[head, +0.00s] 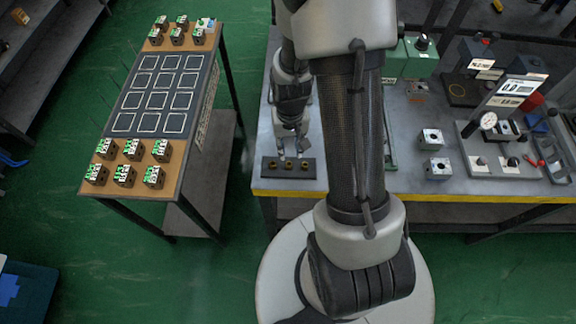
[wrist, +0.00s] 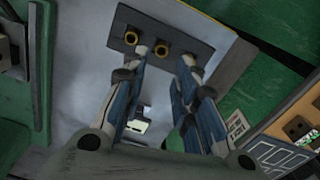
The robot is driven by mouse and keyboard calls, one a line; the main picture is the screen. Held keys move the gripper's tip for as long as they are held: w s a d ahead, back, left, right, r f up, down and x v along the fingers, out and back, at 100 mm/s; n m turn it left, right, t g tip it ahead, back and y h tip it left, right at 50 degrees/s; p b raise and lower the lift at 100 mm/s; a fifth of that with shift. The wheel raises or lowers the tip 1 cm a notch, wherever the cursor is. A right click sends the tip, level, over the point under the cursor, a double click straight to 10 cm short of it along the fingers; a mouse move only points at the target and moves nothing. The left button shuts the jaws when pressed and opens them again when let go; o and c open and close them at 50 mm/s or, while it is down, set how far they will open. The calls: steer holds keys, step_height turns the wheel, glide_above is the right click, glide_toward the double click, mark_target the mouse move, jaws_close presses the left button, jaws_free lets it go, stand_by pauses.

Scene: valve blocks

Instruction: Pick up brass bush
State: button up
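Brass bushes stand in a row in a dark rectangular holder (head: 266,173) at the front left of the grey bench. In the wrist view the holder (wrist: 185,31) shows one brass bush (wrist: 131,37) left of my fingers and another brass bush (wrist: 161,48) between them. Part of a third is seen beside the right fingertip, mostly hidden. My gripper (head: 291,154) is just over the holder, pointing down. In the wrist view its fingers (wrist: 163,58) are apart, with nothing held. Whether a fingertip touches the holder or a bush, I cannot tell.
Metal valve blocks (head: 432,139) sit right of my arm on the bench, with a gauge (head: 488,120) and fixtures farther right. A yellow strip (head: 470,199) marks the bench's front edge. A separate table (head: 140,143) at left carries green-topped blocks and marked squares.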

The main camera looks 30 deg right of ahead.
mark_target(289, 164)
step_height(289, 164, down, 9)
steer(key=b, duration=0.3)
steer(key=shift+w+r, duration=0.1)
steer(key=shift+w, duration=0.05)
steer(key=shift+r, duration=0.1)
steer(key=shift+c, duration=0.2)
jaws_close()
